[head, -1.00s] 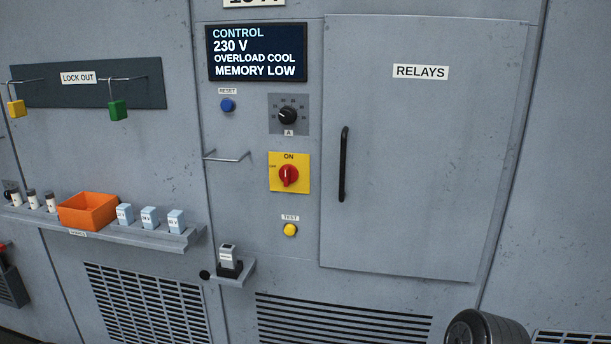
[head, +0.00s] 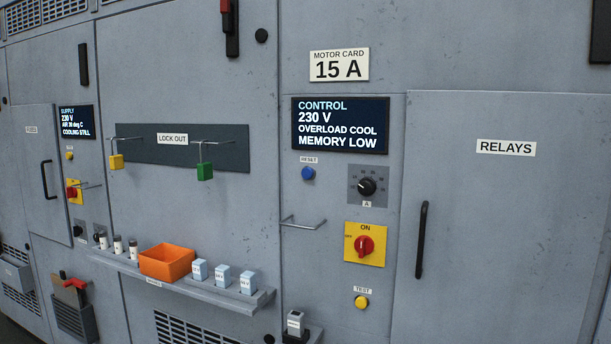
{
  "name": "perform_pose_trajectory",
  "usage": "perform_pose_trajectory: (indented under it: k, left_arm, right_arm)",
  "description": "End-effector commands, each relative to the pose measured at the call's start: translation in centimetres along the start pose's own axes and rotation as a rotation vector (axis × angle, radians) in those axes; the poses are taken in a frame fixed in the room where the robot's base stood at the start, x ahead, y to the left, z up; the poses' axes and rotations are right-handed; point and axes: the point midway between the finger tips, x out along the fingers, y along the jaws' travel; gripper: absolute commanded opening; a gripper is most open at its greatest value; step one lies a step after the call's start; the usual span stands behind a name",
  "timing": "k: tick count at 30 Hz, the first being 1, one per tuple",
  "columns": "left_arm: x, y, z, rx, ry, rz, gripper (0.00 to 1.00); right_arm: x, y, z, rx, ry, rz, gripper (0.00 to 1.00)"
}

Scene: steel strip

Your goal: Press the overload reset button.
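The blue reset button (head: 308,173) sits on the grey control panel under a small RESET label (head: 309,159), just below the dark display (head: 340,125). The display reads CONTROL, 230 V, OVERLOAD COOL, MEMORY LOW. Nothing covers the button. Neither of my grippers shows in the head view.
Right of the button is a black dial (head: 367,187), with a red rotary switch (head: 365,246) and yellow TEST button (head: 361,302) below. A wire bracket (head: 303,223) sticks out below the button. A shelf (head: 215,293) with an orange bin (head: 166,262) projects at lower left. A RELAYS door (head: 490,220) is at right.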

Motion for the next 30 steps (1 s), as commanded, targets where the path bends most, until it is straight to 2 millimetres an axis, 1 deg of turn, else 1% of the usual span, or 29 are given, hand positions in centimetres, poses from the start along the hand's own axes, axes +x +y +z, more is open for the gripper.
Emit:
perform_pose_trajectory:
  k: [1, 2, 21, 30]
  left_arm:
    - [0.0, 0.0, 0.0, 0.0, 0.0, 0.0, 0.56]
    - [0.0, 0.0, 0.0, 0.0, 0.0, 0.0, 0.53]
    - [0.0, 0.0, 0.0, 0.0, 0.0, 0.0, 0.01]
    - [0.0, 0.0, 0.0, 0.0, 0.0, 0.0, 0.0]
  right_arm:
    - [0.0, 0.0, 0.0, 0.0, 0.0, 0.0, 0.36]
    - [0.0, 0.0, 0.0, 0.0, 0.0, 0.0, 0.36]
    - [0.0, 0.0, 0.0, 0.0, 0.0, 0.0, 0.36]
    - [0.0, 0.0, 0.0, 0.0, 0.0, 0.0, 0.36]
